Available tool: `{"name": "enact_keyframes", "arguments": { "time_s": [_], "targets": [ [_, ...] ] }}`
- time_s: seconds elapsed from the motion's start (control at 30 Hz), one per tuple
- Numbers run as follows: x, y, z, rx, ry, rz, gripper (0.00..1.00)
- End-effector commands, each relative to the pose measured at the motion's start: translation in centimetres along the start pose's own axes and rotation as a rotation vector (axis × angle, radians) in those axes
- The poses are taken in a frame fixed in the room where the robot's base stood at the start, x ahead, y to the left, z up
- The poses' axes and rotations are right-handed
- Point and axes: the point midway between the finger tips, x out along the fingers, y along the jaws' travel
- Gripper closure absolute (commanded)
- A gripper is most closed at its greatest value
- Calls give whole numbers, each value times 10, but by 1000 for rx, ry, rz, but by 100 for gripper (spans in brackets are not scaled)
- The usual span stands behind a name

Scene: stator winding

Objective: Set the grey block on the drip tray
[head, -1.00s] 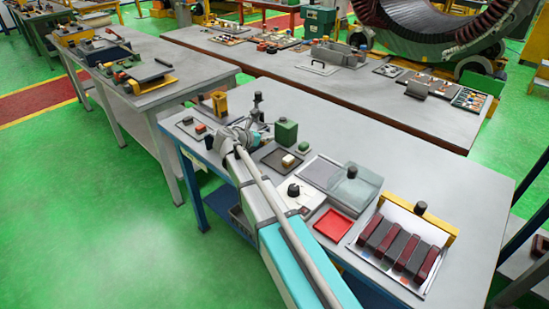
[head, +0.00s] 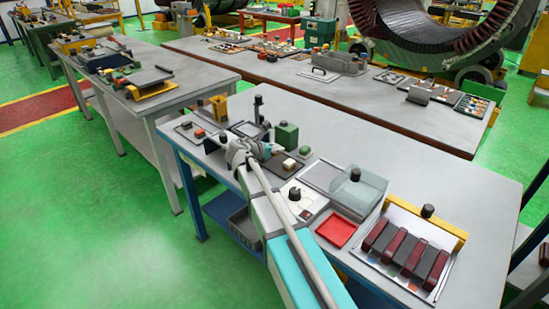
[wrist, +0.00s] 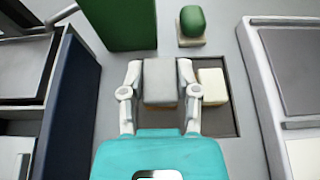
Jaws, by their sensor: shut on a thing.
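In the wrist view my gripper (wrist: 160,72) is shut on the grey block (wrist: 160,87), one finger on each side. A cream block (wrist: 212,86) lies in that tray just right of my right finger. In the head view my gripper (head: 268,151) is at the left side of the dark tray (head: 291,174). A shallow red tray (head: 336,229) lies nearer the front edge. I cannot tell which tray is the drip tray.
A green block (head: 286,135) and a small green-topped piece (head: 305,150) stand behind the dark tray. A white plate with a black knob (head: 295,193) is in front. A clear box (head: 357,191) and a rack of dark red and grey bars (head: 408,250) are to the right.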

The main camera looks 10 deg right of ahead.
Motion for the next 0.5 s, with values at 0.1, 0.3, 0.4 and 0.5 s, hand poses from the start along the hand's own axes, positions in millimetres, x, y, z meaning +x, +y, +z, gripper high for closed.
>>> {"name": "enact_keyframes", "arguments": {
  "time_s": [0.1, 0.3, 0.4, 0.5],
  "targets": [
    [6, -2, -5, 0, 0, -1, 100],
    [16, -4, -19, 0, 0, -1, 100],
    [19, -4, -26, 0, 0, -1, 100],
    [21, -4, -32, 0, 0, -1, 100]
  ]
}}
